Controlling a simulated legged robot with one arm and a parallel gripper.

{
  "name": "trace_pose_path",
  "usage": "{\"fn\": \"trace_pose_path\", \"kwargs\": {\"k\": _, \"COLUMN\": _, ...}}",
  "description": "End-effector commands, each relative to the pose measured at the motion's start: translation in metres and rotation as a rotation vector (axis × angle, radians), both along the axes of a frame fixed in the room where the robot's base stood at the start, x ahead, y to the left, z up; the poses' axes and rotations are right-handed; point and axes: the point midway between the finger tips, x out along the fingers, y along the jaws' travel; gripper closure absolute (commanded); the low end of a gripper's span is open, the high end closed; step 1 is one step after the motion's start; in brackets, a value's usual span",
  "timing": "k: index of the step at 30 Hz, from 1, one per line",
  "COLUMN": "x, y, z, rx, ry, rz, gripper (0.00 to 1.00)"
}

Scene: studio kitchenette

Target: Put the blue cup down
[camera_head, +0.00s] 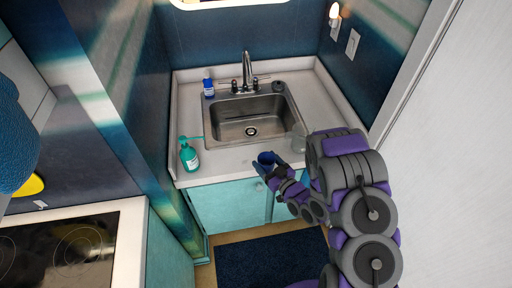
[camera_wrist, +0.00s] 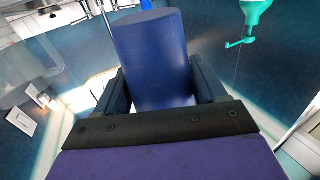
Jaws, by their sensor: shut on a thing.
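The blue cup (camera_head: 266,159) is between the fingers of my gripper (camera_head: 265,168), at the front edge of the counter by the sink. In the wrist view the blue cup (camera_wrist: 152,60) fills the middle, with a dark finger of my gripper (camera_wrist: 155,92) on each side of it. My gripper is shut on the cup. The cup's far end is cut off from the head view by its small size, so I cannot tell whether it touches the counter.
A steel sink (camera_head: 222,132) is set in the white counter (camera_head: 215,166). A teal soap bottle (camera_head: 189,157) stands on the front left of the counter, and a blue bottle (camera_head: 208,88) stands behind. A clear glass (camera_head: 298,140) is right of the cup. A stove (camera_head: 75,245) is at lower left.

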Motion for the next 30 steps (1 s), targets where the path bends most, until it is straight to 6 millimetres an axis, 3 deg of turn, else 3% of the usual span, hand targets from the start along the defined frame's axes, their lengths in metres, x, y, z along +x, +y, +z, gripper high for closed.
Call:
{"fn": "trace_pose_path", "kwargs": {"k": 18, "x": 0.101, "y": 0.040, "z": -0.012, "rx": -0.001, "ry": -0.001, "rz": -0.001, "gripper": 0.63}}
{"fn": "trace_pose_path", "kwargs": {"k": 25, "x": 0.114, "y": 0.044, "z": -0.013, "rx": 0.000, "ry": 0.001, "rz": -0.003, "gripper": 0.63}}
{"fn": "trace_pose_path", "kwargs": {"k": 30, "x": 0.114, "y": 0.044, "z": -0.031, "rx": 0.000, "ry": 0.001, "rz": -0.003, "gripper": 0.63}}
